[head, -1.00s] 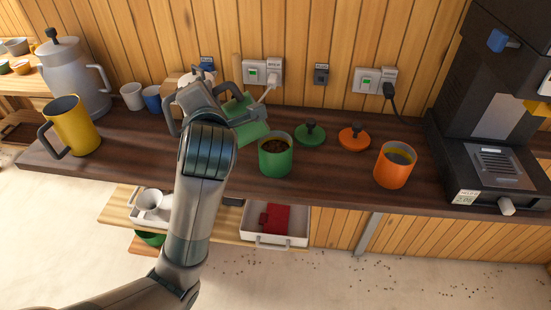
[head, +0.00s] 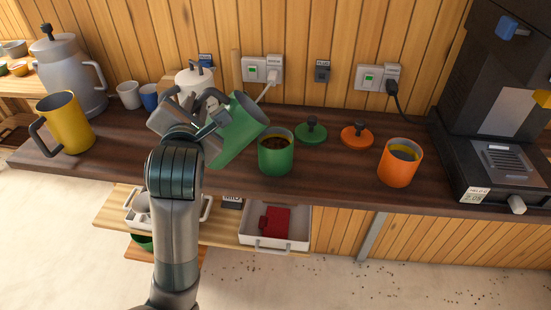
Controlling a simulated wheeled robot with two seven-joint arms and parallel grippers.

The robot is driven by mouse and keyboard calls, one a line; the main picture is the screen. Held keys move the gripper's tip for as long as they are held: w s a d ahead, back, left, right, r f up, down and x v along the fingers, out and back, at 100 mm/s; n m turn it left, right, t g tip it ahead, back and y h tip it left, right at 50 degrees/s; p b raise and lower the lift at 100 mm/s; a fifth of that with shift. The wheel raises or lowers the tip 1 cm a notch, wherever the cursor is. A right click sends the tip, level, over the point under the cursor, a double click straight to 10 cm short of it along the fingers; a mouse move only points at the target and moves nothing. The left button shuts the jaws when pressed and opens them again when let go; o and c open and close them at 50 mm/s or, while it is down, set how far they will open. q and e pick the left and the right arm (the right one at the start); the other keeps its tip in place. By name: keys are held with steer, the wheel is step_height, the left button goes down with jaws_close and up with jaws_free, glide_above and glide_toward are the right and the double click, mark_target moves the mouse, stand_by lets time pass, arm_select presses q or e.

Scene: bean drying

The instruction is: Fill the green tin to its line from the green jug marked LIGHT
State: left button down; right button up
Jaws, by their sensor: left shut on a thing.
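The green jug (head: 237,137) is held by my left gripper (head: 213,127), which is shut on it from the left. The jug leans to the right, with its open mouth up and toward the green tin. No LIGHT mark shows on the side I see. The green tin (head: 276,158) stands upright and open on the counter just right of the jug, with brown beans visible inside below its rim. I cannot make out its fill line. No falling beans show between jug and tin. My right gripper is not in view.
A green lid (head: 311,134) and an orange lid (head: 357,136) lie behind the tin. An orange tin (head: 399,165) stands right, near a dark machine (head: 495,160). A yellow jug (head: 67,122) stands left. A white kettle (head: 195,80) is behind my gripper. The counter's front edge (head: 330,198) is clear.

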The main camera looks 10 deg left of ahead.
arm_select(q)
steer(key=shift+s+a+f+n+b, duration=0.15)
steer(key=shift+a+f+n+b, duration=0.15)
steer(key=shift+f+n+b, duration=0.25)
steer(key=shift+h, duration=0.3)
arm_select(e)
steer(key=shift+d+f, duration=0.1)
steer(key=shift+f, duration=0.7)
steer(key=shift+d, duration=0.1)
arm_select(q)
steer(key=shift+a+f+n+b, duration=0.15)
steer(key=shift+f+n+b, duration=0.05)
steer(key=shift+n+b, duration=0.15)
steer(key=shift+s+a+f+n+t+b, duration=0.15)
steer(key=shift+n+t+b, duration=0.15)
steer(key=shift+n+t, duration=0.15)
steer(key=shift+n, duration=0.35)
steer(key=shift+r, duration=0.2)
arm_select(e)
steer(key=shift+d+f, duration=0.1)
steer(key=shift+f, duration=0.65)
arm_select(q)
steer(key=shift+a, duration=0.1)
